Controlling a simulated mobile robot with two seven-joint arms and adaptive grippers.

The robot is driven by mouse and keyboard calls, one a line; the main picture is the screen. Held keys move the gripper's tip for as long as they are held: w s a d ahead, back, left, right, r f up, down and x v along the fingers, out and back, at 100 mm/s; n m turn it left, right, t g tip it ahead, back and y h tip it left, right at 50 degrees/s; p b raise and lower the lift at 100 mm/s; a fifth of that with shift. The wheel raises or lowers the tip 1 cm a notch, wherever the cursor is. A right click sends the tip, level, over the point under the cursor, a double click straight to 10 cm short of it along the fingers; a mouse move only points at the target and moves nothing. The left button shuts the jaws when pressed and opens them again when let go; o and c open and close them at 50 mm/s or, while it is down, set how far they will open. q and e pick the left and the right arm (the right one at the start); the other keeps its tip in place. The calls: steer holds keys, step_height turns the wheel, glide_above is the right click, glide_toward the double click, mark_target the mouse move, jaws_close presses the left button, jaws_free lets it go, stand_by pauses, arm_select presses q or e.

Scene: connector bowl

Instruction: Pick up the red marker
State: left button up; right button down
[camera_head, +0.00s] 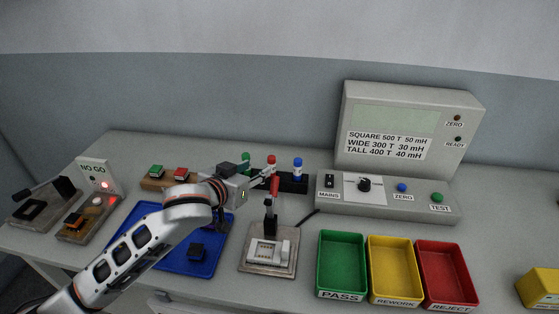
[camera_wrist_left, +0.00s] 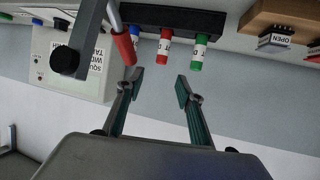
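The red marker (camera_head: 271,162) stands upright in a black rack (camera_head: 290,183) between a green marker (camera_head: 245,158) and a blue marker (camera_head: 297,165). In the left wrist view the red marker (camera_wrist_left: 163,47) is ahead of the gap between my fingers, with the green marker (camera_wrist_left: 198,52) to its right and the blue marker (camera_wrist_left: 134,34) to its left. My left gripper (camera_wrist_left: 160,82) is open and empty, its fingertips apart from the marker. In the head view its fingers are partly hidden beside the rack. My right gripper is not in view.
A fixture (camera_head: 268,247) with a raised red handle (camera_wrist_left: 124,48) stands close to the rack and my left finger. A blue tray (camera_head: 213,258) lies under my arm. Green (camera_head: 342,291), yellow (camera_head: 395,297) and red (camera_head: 448,301) bins and a tester (camera_head: 390,200) stand to the right.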

mark_target(271, 158)
arm_select(q)
steer(key=shift+r+x, duration=0.15)
steer(key=shift+x, duration=3)
steer(key=shift+r+x, duration=0.2)
steer(key=shift+x, duration=2.9)
steer(key=shift+w, duration=0.15)
jaws_close()
